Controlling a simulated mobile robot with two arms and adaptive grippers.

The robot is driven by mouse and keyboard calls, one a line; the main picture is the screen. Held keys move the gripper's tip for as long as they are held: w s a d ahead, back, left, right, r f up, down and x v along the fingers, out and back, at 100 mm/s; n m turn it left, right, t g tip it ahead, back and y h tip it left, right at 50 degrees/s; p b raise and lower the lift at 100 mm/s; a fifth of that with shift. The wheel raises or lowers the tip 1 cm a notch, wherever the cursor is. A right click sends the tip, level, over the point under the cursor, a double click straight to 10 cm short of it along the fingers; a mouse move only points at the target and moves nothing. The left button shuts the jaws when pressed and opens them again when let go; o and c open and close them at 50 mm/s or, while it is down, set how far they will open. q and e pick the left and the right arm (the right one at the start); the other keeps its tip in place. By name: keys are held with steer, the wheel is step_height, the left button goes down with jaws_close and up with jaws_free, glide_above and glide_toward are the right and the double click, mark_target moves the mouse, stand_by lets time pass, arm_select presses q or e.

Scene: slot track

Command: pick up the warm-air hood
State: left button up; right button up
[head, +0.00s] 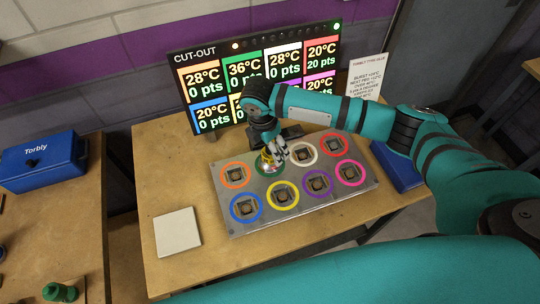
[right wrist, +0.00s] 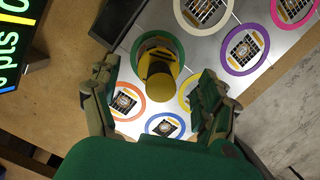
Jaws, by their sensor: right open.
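What looks like the warm-air hood (right wrist: 157,66), a yellow and dark upright piece with a round brass-coloured top, stands inside the green ring (right wrist: 138,43) of the slot plate. In the head view the hood (head: 266,163) is partly hidden by my right gripper (head: 274,153). The right gripper is directly above the plate's back row. In the right wrist view my right gripper (right wrist: 155,92) is open, with one finger on each side of the hood and visible gaps between. My left gripper is not in view.
The grey slot plate (head: 222,205) has several coloured rings. A lit score board (head: 190,84) stands behind it, and a white notice (head: 365,78) at back right. A white square (head: 177,232) lies at front left. A blue Torbly box (head: 42,162) sits on the left table.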

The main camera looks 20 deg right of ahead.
steer(key=f, duration=0.1)
steer(key=f+p, duration=0.1)
steer(key=f, duration=0.1)
steer(key=shift+w+d+f, duration=0.2)
steer(key=shift+d+f, duration=0.1)
steer(key=shift+d, duration=0.05)
steer(key=shift+f+p, duration=0.3)
steer(key=shift+f, duration=0.3)
steer(key=c, duration=1.5)
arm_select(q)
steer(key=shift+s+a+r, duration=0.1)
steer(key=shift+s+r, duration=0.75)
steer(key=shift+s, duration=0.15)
arm_select(e)
steer(key=shift+w+r, duration=0.1)
jaws_close()
